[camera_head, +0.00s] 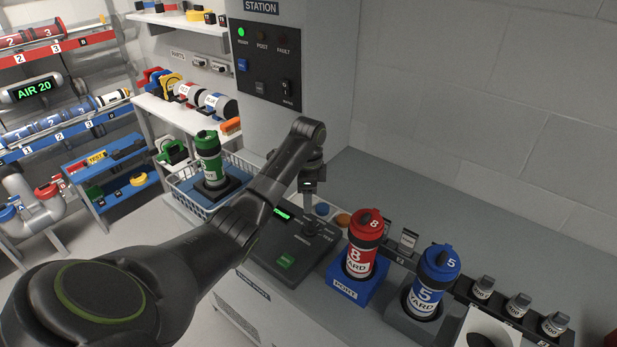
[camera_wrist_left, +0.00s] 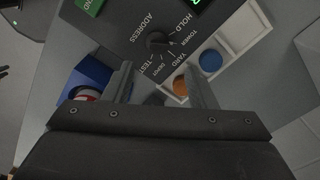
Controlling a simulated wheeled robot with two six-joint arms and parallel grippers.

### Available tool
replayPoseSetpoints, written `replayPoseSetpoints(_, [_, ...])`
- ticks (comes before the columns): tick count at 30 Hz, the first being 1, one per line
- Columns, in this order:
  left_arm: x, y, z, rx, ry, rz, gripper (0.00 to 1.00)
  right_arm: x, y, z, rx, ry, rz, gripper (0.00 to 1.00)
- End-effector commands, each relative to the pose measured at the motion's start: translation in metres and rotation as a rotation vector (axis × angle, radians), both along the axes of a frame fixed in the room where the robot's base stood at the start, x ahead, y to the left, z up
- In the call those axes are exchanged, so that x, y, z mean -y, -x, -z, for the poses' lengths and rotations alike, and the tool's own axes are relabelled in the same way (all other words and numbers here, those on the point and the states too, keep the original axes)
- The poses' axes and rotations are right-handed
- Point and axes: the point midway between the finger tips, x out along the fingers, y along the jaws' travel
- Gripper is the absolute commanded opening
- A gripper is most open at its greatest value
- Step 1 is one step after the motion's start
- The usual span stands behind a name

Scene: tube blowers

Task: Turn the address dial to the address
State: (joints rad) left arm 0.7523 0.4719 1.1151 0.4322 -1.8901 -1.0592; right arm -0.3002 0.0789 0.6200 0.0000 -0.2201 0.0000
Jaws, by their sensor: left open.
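The address dial (camera_wrist_left: 157,41) is a dark round knob on the dark console (camera_wrist_left: 120,25), ringed by the words HOLD, TOWER, YARD, DEPOT and TEST. I cannot tell for sure which word it points at. In the head view the dial (camera_head: 311,228) sits at the console's right side, partly behind my gripper. My left gripper (camera_wrist_left: 158,78) is open and empty, pointing down at the console, its two fingers spread on either side below the dial in the wrist view. It also shows in the head view (camera_head: 311,200) above the dial. My right gripper is out of view.
A red canister (camera_head: 365,243) marked 8 stands in the blue PORT holder (camera_head: 351,292), right of the console. A blue canister (camera_head: 433,280) marked 5 stands beside it. A green canister (camera_head: 208,158) stands at the basket (camera_head: 245,160). Small blue (camera_head: 322,209) and orange (camera_head: 343,219) discs lie behind the dial.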

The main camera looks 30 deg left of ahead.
Motion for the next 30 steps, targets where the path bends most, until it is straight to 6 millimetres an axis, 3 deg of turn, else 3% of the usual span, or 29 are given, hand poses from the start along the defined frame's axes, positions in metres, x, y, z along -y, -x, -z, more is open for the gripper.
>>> replayPoseSetpoints(5, [-0.001,-0.001,-0.047,0.006,-0.002,0.0,0.51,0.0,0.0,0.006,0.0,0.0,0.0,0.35])
replayPoseSetpoints(9, [0.0,0.0,-0.067,-0.001,-0.001,0.0,0.51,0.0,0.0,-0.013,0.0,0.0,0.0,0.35])
replayPoseSetpoints(16, [0.0,0.0,-0.077,0.0,0.0,0.0,0.51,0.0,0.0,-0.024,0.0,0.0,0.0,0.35])
replayPoseSetpoints(30, [0.0,0.0,-0.076,0.0,0.0,0.0,0.51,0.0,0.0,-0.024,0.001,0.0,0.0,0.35])
